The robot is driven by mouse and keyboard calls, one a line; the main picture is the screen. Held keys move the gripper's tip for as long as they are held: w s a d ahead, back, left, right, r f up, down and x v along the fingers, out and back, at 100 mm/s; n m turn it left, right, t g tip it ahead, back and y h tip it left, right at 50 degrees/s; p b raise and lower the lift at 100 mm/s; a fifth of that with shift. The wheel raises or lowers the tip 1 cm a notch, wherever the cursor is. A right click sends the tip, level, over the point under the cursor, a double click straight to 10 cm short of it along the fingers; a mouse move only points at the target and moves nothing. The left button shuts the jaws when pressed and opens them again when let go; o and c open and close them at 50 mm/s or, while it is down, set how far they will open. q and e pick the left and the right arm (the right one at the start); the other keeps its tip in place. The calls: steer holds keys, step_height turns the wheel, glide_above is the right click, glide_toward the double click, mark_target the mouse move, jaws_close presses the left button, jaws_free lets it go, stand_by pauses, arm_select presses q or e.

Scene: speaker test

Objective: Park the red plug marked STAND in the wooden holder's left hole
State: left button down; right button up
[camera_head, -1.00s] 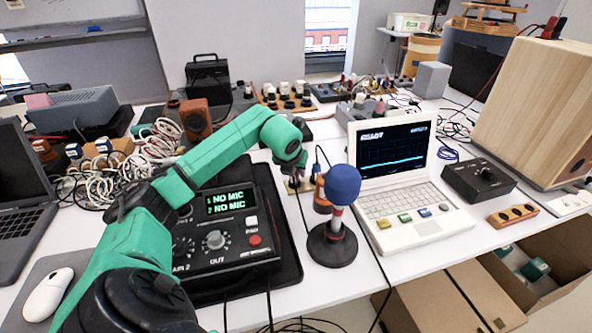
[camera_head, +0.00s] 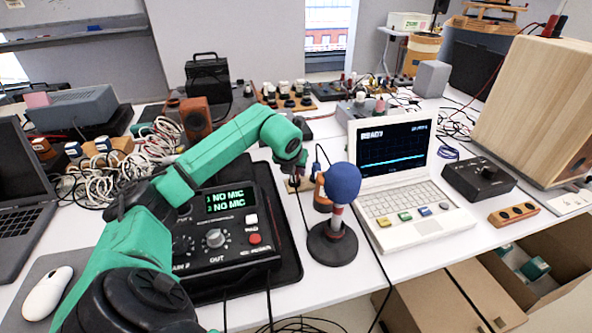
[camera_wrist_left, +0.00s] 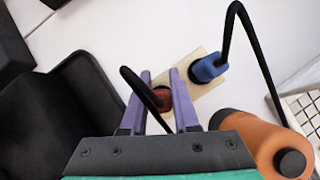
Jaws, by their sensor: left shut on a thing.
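The red plug (camera_wrist_left: 163,98), with a black cable curving from it, is between the purple fingers of my left gripper (camera_wrist_left: 160,76) in the left wrist view. The gripper is shut on it. Its STAND marking cannot be read. The pale wooden holder (camera_wrist_left: 205,88) lies under and beside the fingertips, with a blue plug (camera_wrist_left: 208,67) standing at its right part. The left hole is hidden, and I cannot tell whether the red plug is inside it. In the head view my left gripper (camera_head: 296,178) points down over the holder (camera_head: 303,187). My right gripper is not in view.
A blue-topped microphone (camera_head: 342,183) stands on a black base nearby. The black mixer (camera_head: 225,230) reads NO MIC twice. A white laptop (camera_head: 395,160) is to the right. Cables hang over the table's front edge.

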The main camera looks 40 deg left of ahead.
arm_select(q)
steer(key=c, duration=0.6)
jaws_free()
